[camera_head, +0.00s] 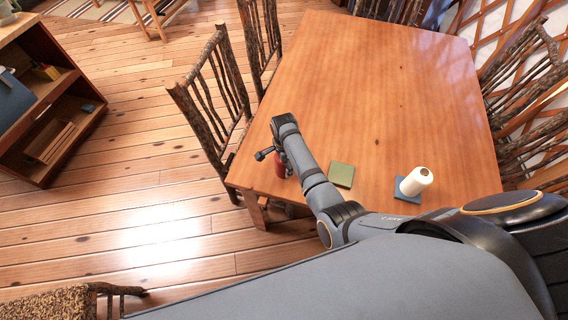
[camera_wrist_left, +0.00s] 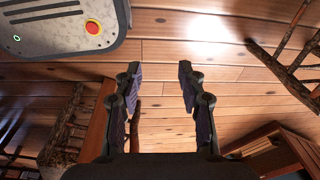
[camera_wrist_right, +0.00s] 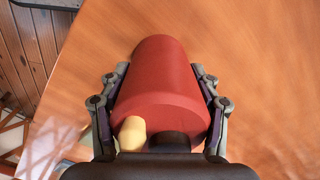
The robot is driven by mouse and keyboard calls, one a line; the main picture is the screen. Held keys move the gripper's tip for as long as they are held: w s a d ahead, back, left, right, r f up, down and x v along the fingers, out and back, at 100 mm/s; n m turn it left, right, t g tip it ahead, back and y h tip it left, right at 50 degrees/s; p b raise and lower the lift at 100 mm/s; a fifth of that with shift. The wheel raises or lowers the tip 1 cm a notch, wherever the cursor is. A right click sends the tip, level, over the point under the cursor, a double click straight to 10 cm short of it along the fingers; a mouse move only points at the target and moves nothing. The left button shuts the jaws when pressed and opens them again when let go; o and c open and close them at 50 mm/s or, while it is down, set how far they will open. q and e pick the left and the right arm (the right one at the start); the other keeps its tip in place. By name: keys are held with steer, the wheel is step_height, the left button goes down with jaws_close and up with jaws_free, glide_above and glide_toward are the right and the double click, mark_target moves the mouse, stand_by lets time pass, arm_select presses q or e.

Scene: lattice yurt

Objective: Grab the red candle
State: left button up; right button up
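The red candle (camera_head: 280,165) stands near the table's near left corner in the head view, partly hidden by my right arm. In the right wrist view the candle (camera_wrist_right: 160,80) fills the space between the fingers of my right gripper (camera_wrist_right: 160,72). Its fingers press along both sides with no visible gap, so it looks shut on the candle. The head view shows that gripper (camera_head: 270,155) only in part. My left gripper (camera_wrist_left: 160,75) is open and empty above the floor in the left wrist view; it is not in the head view.
The wooden table (camera_head: 370,80) is mostly clear. A green square item (camera_head: 341,175) and a white candle (camera_head: 416,182) on a blue square item (camera_head: 402,194) are right of my right forearm. Stick-backed chairs (camera_head: 212,95) line the table. A shelf (camera_head: 45,110) stands at left.

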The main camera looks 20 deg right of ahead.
steer(key=c, duration=0.7)
